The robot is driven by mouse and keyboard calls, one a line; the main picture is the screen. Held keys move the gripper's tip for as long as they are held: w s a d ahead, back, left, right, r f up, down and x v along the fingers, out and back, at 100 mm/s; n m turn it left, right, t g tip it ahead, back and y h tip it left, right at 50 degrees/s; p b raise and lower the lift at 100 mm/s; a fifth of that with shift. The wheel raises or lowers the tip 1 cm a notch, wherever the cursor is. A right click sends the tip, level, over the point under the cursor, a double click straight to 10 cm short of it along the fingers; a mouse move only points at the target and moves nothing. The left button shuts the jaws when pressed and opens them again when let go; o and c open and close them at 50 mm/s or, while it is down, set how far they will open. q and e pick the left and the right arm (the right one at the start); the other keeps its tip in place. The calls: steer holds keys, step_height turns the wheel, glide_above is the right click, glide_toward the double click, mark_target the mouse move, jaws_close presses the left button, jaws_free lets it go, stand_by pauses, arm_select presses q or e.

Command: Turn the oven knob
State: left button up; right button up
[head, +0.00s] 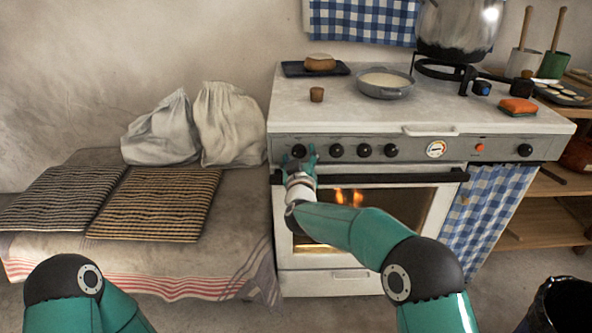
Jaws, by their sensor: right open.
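The white oven (330,281) stands in the middle of the view, with a grey control panel along its front. On the panel's left part is a row of black knobs; the leftmost oven knob (299,151) is just above my right gripper. My right gripper (301,158) is open at that knob, with its teal fingers in front of the panel. Whether the fingers touch the knob is hard to see. My left gripper is out of view; only part of the left arm shows at the lower left.
A pan (384,84), a dark tray with bread (319,63) and an orange sponge (518,106) are on the stove top. A large pot (455,32) stands on a burner at the back. A checked towel (486,208) hangs at the right. A cushioned bench (155,262) is left.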

steer(key=s, duration=1.1)
steer(key=shift+s, duration=0.3)
